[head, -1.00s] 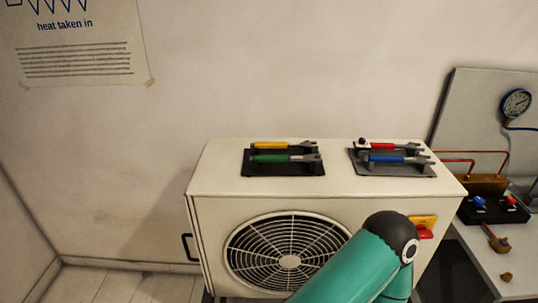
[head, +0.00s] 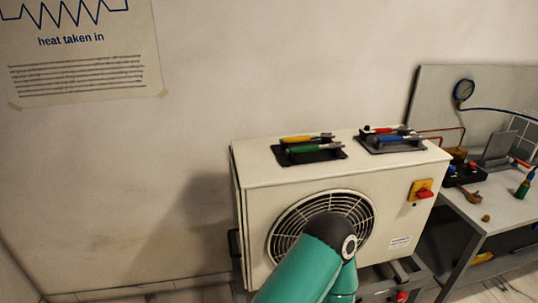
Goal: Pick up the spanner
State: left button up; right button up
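Several hand tools with coloured handles and grey metal heads lie in two racks on top of the white fan unit (head: 340,172). The black rack (head: 285,157) holds a yellow-handled tool (head: 305,138) and a green-handled tool (head: 305,149). Neither gripper is in view; only a teal link of my arm shows in front of the fan.
A red-and-yellow switch (head: 424,193) sits on the unit's front. A bench (head: 500,207) at the right carries a pressure gauge (head: 464,90) on a panel, copper pipework and small tools. A poster (head: 85,75) hangs on the wall at the left.

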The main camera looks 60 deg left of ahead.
aim_at(335, 143)
jog(key=u, duration=0.15)
jog(key=k, duration=0.7)
jog(key=u, duration=0.65)
jog(key=i, duration=0.7)
